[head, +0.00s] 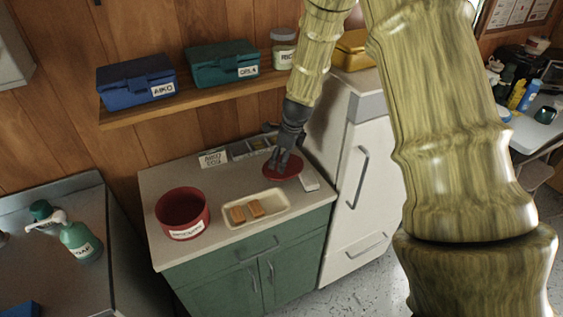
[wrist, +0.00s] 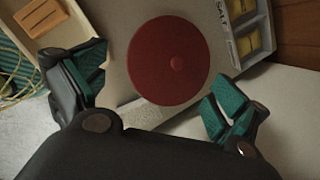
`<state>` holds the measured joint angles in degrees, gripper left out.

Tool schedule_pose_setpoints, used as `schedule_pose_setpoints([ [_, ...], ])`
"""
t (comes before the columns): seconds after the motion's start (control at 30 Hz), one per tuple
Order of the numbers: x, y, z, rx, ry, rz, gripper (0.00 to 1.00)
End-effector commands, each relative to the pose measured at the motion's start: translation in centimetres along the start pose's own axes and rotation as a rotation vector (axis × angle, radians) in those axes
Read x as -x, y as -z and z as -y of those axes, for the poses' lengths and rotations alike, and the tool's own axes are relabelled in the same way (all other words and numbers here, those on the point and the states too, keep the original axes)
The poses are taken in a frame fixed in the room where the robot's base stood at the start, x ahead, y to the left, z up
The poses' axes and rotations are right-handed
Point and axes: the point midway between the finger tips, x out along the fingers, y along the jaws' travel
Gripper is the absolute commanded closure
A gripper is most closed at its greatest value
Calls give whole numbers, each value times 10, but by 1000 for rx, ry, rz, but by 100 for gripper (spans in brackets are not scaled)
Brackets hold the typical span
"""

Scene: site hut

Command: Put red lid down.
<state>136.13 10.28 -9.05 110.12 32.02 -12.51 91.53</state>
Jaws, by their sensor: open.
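The red lid (head: 284,166) lies flat on the counter, toward its right end beside the fridge. In the wrist view the lid (wrist: 168,62) is a full red disc with a small round knob. My gripper (head: 283,160) is above the lid in the head view. In the wrist view my gripper (wrist: 155,95) has its fingers spread wide, with the lid beyond them and nothing between the pads. A round red pot (head: 182,214) without a cover stands at the left of the counter.
A cream tray (head: 275,213) with orange-brown blocks is in front of the lid. A grey divided box (head: 237,149) stands behind. The white fridge (head: 362,190) borders the counter's right. A shelf with blue (head: 137,80) and green (head: 223,62) boxes hangs above.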

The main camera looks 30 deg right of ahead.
Motion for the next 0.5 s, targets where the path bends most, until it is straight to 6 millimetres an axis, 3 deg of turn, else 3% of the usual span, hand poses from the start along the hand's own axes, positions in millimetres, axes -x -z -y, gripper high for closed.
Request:
schedule_pose_setpoints([
  [0.5, 65, 0, 0, 0, 1, 0, 2],
])
